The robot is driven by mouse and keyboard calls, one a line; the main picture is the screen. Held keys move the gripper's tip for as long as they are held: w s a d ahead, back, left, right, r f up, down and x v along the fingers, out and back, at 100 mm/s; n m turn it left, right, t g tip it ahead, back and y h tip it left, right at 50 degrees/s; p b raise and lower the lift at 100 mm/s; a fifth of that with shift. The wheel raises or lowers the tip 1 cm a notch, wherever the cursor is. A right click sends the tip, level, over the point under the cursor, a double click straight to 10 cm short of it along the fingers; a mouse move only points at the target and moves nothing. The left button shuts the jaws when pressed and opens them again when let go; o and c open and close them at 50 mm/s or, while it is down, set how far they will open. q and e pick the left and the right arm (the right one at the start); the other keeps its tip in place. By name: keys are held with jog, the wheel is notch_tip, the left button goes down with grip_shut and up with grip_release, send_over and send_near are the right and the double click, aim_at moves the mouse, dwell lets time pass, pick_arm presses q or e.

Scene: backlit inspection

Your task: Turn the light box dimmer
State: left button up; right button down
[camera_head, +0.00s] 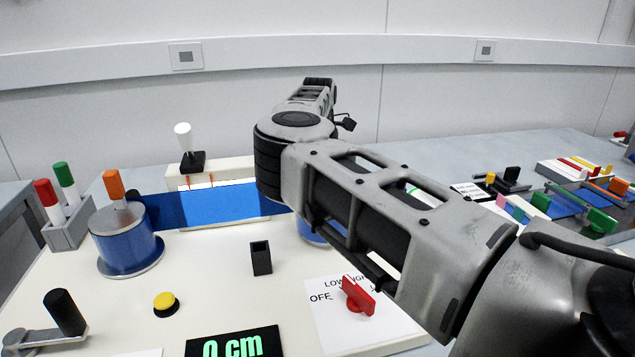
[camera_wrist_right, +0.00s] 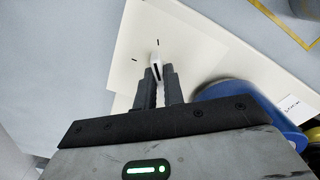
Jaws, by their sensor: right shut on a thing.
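The dimmer knob (camera_wrist_right: 156,70) shows in the right wrist view as a small dark knob with a white mark. My right gripper (camera_wrist_right: 157,77) is shut on the knob, one dark finger on each side. In the head view my right arm reaches across from the right and hides the knob and the fingertips. The white light box (camera_head: 236,165) shows in part behind the blue film strip, left of my arm. My left gripper is not in view.
A blue film strip (camera_head: 220,207) runs from a blue reel (camera_head: 128,243). A red selector switch (camera_head: 358,295), a yellow button (camera_head: 166,304), a crank (camera_head: 60,320) and a "0 cm" display (camera_head: 234,345) stand in front.

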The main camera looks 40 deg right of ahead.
jog(key=shift+d+r+m, duration=0.1)
jog(key=shift+m, duration=0.6)
jog(key=c, duration=1.5)
grip_release()
notch_tip(320, 180, up, 16)
jog(key=shift+p, duration=0.45)
jog(key=shift+s, duration=0.1)
